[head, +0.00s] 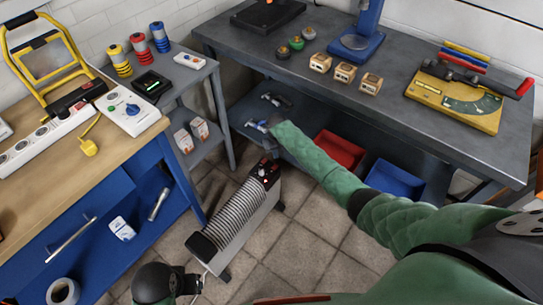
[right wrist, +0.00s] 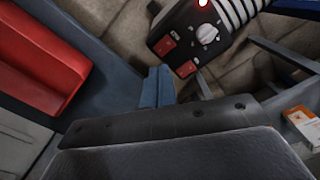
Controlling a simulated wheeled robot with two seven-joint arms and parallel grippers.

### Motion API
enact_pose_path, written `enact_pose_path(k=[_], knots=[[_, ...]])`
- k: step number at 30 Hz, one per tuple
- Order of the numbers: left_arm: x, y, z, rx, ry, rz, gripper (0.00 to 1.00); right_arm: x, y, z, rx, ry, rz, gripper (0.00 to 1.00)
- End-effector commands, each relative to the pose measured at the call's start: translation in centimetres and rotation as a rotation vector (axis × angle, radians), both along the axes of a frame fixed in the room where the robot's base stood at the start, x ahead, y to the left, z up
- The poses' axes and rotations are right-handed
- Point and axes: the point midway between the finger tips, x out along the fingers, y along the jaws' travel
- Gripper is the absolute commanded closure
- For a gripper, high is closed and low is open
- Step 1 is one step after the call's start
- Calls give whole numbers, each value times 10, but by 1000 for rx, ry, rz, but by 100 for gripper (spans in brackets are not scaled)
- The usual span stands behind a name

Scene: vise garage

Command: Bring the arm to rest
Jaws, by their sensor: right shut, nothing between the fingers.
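My right arm, in green covering, reaches from the lower right of the head view toward the lower shelf of the grey workbench. Its gripper (head: 256,126) is small there, in front of that shelf and above the back end of the heater. In the right wrist view the blue fingers of the right gripper (right wrist: 157,87) are together, with nothing between them. They point toward the floor and the heater.
The ribbed heater (head: 233,213) stands on the tiled floor. A red bin (head: 340,150) and a blue bin (head: 394,180) sit under the grey workbench (head: 300,88). A wooden-topped blue bench (head: 40,195) is at left. Tiled floor is open right of the heater.

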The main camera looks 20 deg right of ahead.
Motion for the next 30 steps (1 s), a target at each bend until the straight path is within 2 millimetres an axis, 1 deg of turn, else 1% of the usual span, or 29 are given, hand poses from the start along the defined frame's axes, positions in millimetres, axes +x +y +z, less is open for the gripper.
enact_pose_path(k=[8, 11, 12, 14, 17, 20, 23, 26, 27, 29, 30], knots=[[0, 0, 0, 0, 0, 0, 59, 0, 0, 0, 0, 1, 7, 100], [0, 0, 0, 0, 0, 0, 59, -5, -3, 0, -14, 24, 29, 100], [0, 0, 0, -1, 1, 0, 59, -6, -5, 2, -30, 32, 43, 100], [0, 0, 0, -1, 1, 0, 59, -2, -1, 15, -41, 20, 66, 100], [-1, 0, -1, -1, 2, 1, 59, 6, 8, 39, -54, -10, 100, 100], [-1, -1, -1, -2, 3, 0, 59, 15, 17, 69, -64, -52, 128, 100], [-1, -1, -1, -1, 3, 1, 59, 25, 29, 108, -72, -111, 159, 100], [-1, 0, -1, -1, 2, 1, 59, 34, 44, 158, -77, -187, 190, 100], [-1, 0, -1, -1, 2, 1, 59, 36, 52, 181, -76, -223, 202, 100], [-1, 0, -1, -1, 2, 1, 59, 30, 63, 211, -76, -274, 220, 100], [-1, 0, -1, -1, 1, 1, 59, 24, 69, 229, -73, -305, 229, 100]])
